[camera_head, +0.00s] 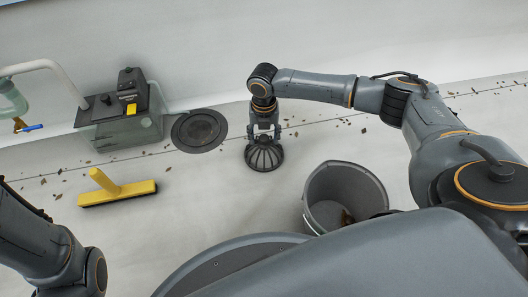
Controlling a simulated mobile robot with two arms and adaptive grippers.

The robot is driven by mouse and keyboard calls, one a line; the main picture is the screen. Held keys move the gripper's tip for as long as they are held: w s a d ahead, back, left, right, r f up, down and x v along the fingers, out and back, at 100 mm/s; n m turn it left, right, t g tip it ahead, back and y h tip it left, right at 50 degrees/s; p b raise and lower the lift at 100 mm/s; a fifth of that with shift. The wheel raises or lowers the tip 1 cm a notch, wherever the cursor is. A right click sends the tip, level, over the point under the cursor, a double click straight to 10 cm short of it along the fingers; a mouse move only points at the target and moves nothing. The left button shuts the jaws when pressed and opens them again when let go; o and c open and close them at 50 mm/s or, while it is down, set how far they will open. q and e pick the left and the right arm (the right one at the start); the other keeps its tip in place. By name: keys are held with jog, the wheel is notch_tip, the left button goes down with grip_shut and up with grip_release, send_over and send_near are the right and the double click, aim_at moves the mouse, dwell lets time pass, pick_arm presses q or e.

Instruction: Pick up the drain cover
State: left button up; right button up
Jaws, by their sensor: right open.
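The drain cover (264,157) is a dark, ribbed, dome-shaped piece that appears to stand on the pale floor near the centre of the head view. My right gripper (264,136) is directly above it, pointing down, with its fingers at the top of the cover. The gripper is open, and the fingers are at or very near the cover's upper part; contact cannot be made out. A round dark drain plate (199,130) lies in the floor to the left of the cover. My left arm enters at the lower left, but its gripper is out of view.
A grey bucket (318,198) with brown debris inside stands right of the cover. A yellow brush (121,193) lies at the left. A greenish tank with a dark top (119,129) stands by the wall, near a pipe (52,68). Dry leaves are scattered about.

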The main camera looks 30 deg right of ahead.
jog(key=shift+r, duration=0.1)
grip_shut()
dwell(0.3)
